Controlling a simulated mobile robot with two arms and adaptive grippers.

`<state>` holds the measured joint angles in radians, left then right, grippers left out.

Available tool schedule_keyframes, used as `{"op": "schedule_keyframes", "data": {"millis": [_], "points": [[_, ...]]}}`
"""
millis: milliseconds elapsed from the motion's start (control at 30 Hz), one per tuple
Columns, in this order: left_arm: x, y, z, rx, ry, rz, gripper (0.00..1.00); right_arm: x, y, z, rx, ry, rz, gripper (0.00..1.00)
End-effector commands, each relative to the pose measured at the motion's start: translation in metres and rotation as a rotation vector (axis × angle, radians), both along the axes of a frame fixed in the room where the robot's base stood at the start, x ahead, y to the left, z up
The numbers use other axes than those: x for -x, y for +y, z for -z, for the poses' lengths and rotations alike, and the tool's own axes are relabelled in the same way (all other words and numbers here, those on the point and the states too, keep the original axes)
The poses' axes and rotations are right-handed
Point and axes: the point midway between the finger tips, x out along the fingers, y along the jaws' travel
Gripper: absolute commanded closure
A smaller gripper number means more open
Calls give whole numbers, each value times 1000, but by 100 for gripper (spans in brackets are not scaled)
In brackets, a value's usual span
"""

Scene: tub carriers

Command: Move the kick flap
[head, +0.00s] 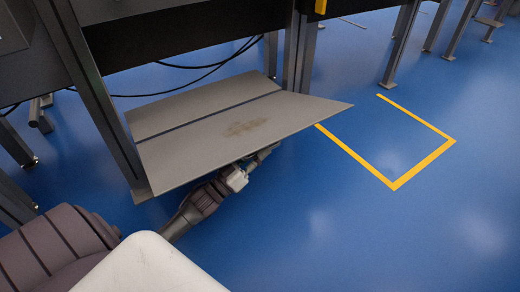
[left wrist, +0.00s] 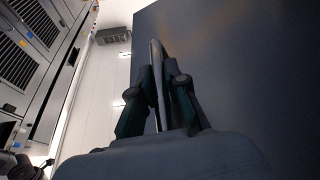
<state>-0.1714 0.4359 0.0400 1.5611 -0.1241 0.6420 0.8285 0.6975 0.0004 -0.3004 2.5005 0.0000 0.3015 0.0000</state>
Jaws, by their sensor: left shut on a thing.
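The kick flap (head: 190,151) is a flat grey plate with a brownish smudge, standing out from the dark frame in the head view. It looks roughly level, well above the floor. A dark seam separates it from a narrower grey strip behind. My left gripper (head: 262,157) is under the flap's near edge, its tips partly hidden by the plate. In the left wrist view, my left gripper (left wrist: 158,90) is shut on a thin, curved grey handle (left wrist: 156,55). The flap's dark underside (left wrist: 235,75) fills the right of that view. My right gripper is not in view.
A dark upright post (head: 95,95) stands at the flap's left end, and another post (head: 299,55) stands behind its right end. Black cables (head: 200,75) hang behind. The blue floor to the right is clear, with a yellow corner marking (head: 395,184).

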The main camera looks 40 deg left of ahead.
Motion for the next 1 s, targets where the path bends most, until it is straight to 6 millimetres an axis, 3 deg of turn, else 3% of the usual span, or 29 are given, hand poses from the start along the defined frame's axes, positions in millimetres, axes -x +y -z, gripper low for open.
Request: {"op": "schedule_keyframes", "data": {"millis": [33,100,400,433,567,1000], "points": [[-1,2,-16,10,-5,-2,100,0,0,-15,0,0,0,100],[-2,4,-19,23,-1,-3,100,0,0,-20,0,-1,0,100],[-2,4,-17,30,-3,-3,100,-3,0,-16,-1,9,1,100],[-2,5,-17,29,-4,-4,83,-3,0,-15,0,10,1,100],[-2,4,-16,29,-2,-3,61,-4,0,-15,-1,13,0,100],[6,6,-10,27,4,-4,61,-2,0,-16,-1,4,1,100]]}}
